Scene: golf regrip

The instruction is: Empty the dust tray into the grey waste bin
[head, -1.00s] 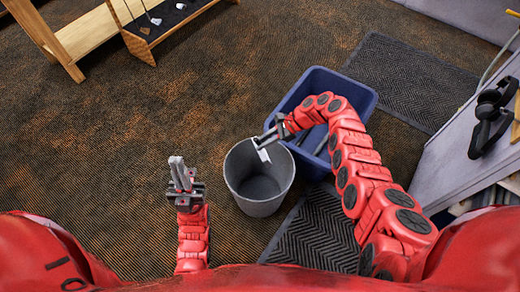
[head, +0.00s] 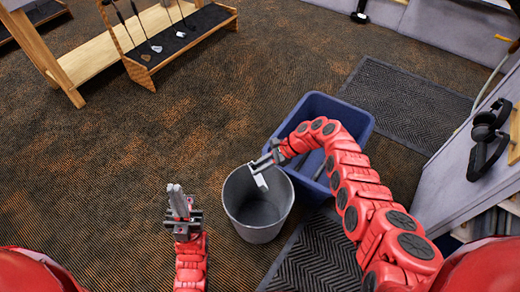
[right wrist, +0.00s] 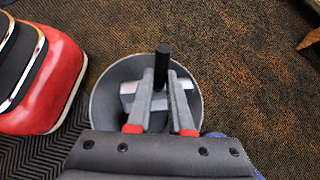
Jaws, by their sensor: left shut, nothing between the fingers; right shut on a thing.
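The grey waste bin (head: 270,236) stands open on the carpet in the middle of the head view, and its rim also shows in the right wrist view (right wrist: 97,100). My right gripper (head: 262,163) is over the bin's back rim, shut on the dust tray (head: 261,182). The tray looks pale and steeply tilted, seen nearly edge-on, over the bin's mouth. In the right wrist view the tray (right wrist: 129,88) is partly hidden by the fingers, with a black handle (right wrist: 162,62) between them. I see no dust on it. My left gripper (head: 176,198) is shut and empty, left of the bin.
A blue tub (head: 357,113) stands just behind and right of the bin, under my right arm. A dark ribbed mat (head: 318,262) lies at front right. A grey bench (head: 440,190) is at right. A wooden club rack (head: 145,75) is at back left. Carpet at left is clear.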

